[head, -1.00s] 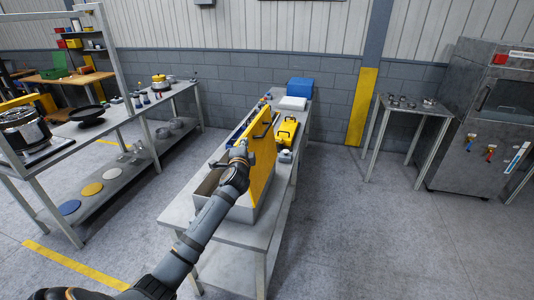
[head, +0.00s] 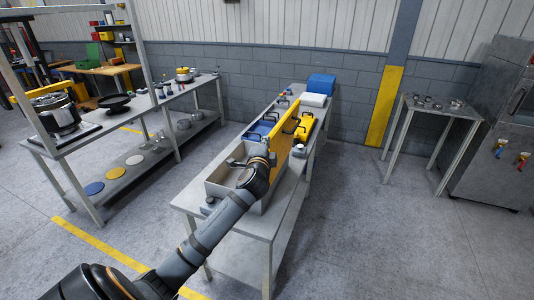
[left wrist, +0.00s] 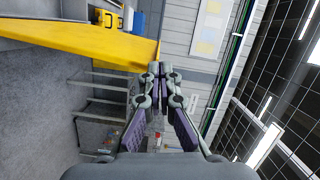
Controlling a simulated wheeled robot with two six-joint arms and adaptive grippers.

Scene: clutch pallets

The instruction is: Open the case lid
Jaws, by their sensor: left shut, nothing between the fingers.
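The case (head: 212,184) is a grey open box near the front end of the long table. Its yellow lid (head: 287,132) stands raised, roughly upright, along the right side. My left gripper (head: 238,162) is above the box, beside the lid's left face near its front end, and my wrist hides part of both. In the left wrist view my left gripper (left wrist: 158,70) is shut and empty, and the yellow lid (left wrist: 90,35) shows at upper left. I cannot tell whether the gripper touches the lid. My right gripper is out of view.
Behind the case on the long table (head: 240,225) are a blue case (head: 262,129), a yellow case (head: 305,125) and a blue box (head: 321,84). A shelf table (head: 90,135) stands left and a small table (head: 440,108) right.

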